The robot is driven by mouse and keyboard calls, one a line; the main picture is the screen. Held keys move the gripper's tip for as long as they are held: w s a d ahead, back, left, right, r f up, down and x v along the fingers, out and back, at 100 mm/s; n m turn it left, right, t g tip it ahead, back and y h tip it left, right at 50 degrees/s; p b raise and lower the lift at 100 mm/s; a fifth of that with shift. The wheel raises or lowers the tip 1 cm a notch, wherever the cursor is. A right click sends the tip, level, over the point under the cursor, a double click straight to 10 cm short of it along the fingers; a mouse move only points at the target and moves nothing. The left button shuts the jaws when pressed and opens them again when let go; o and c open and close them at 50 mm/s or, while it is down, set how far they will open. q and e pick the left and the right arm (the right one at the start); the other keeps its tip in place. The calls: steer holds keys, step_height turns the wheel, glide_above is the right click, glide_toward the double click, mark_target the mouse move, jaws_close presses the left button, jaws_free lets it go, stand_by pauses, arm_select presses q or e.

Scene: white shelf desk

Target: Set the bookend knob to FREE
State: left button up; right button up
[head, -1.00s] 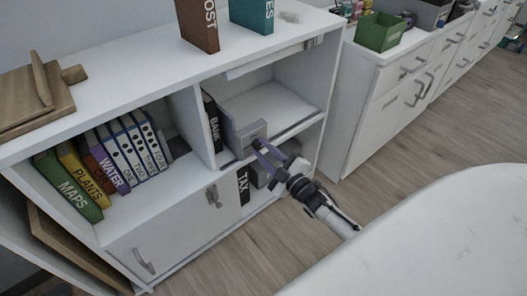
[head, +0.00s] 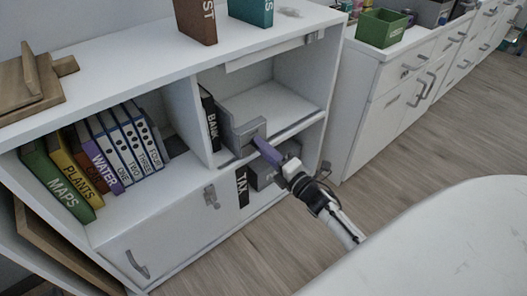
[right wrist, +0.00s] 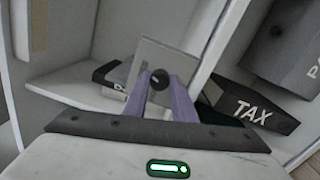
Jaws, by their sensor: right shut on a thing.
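The grey metal bookend (head: 240,130) stands at the front of the open middle shelf, beside the BANK book (head: 210,119). In the right wrist view its plate (right wrist: 172,58) faces me, with a round black knob (right wrist: 158,79) on it. My right gripper (head: 258,143) reaches the bookend from the front right. In the right wrist view its purple fingers (right wrist: 159,88) are on either side of the knob and shut on it. No FREE mark or other setting is readable. In the head view the fingers hide the knob. My left gripper is not in view.
The TAX book (head: 242,187) and a grey box (head: 262,176) are on the lower shelf, just below my gripper. A row of binders and books (head: 122,150) fills the left shelf. The shelf right of the bookend (head: 275,103) is clear. A white tabletop (head: 450,240) is at front right.

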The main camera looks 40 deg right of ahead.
arm_select(q)
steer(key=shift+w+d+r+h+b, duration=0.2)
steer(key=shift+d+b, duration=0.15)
steer(key=shift+b, duration=0.15)
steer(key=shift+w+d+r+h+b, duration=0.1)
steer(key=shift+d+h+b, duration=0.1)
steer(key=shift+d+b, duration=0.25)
arm_select(e)
steer(key=shift+n, duration=2.3)
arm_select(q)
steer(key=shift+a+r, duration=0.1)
arm_select(e)
steer(key=o, duration=1)
steer(key=shift+o, duration=0.2)
arm_select(q)
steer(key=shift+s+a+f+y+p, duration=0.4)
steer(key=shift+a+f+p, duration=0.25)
steer(key=shift+p, duration=0.4)
arm_select(e)
steer(key=s, duration=1)
steer(key=shift+s+d+f, duration=0.15)
steer(key=shift+d+f, duration=0.1)
steer(key=shift+d, duration=0.1)
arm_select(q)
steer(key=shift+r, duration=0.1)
